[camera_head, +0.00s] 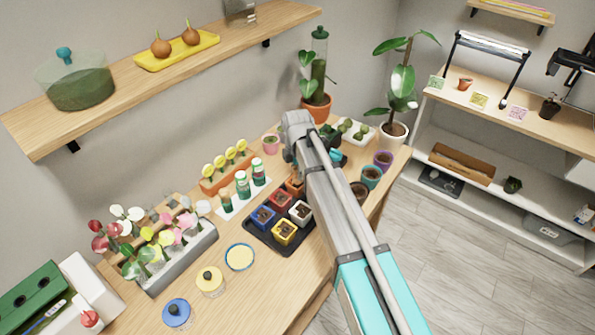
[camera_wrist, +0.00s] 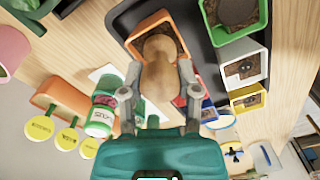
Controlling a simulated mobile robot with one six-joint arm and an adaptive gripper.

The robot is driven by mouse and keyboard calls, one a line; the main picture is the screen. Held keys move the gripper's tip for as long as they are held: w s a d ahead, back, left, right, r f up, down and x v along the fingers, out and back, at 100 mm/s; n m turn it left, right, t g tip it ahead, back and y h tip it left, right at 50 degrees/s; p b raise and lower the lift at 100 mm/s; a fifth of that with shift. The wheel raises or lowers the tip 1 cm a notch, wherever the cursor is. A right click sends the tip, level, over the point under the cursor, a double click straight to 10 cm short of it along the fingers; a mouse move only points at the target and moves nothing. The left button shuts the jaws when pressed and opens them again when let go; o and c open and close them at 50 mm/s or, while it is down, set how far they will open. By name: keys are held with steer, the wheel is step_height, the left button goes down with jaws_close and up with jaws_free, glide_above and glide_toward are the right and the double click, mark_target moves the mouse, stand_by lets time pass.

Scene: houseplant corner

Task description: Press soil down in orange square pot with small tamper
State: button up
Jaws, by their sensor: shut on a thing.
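The orange square pot (camera_wrist: 136,45) holds dark brown soil and stands at the upper middle of the wrist view. It also shows in the head view (camera_head: 293,186), partly behind my arm. My gripper (camera_wrist: 158,76) is shut on the small tamper (camera_wrist: 158,82), a rounded light-wood tool, with a finger on each side. The tamper's far end overlaps the pot's opening and hides part of the soil. I cannot tell whether it touches the soil. My arm hides the gripper's fingers and the tamper in the head view.
The black tray (camera_head: 266,241) also holds blue (camera_head: 263,217), yellow (camera_head: 284,233) and white (camera_head: 300,212) pots close by. Green-and-white bottles (camera_head: 243,185) and an orange planter with yellow round markers (camera_head: 212,187) stand to the left.

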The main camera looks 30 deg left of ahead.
steer(key=shift+f+b, duration=0.4)
steer(key=shift+f, duration=0.05)
stand_by(1.8)
steer(key=shift+r, duration=0.1)
steer(key=shift+r+p, duration=3.45)
steer(key=shift+p, duration=0.1)
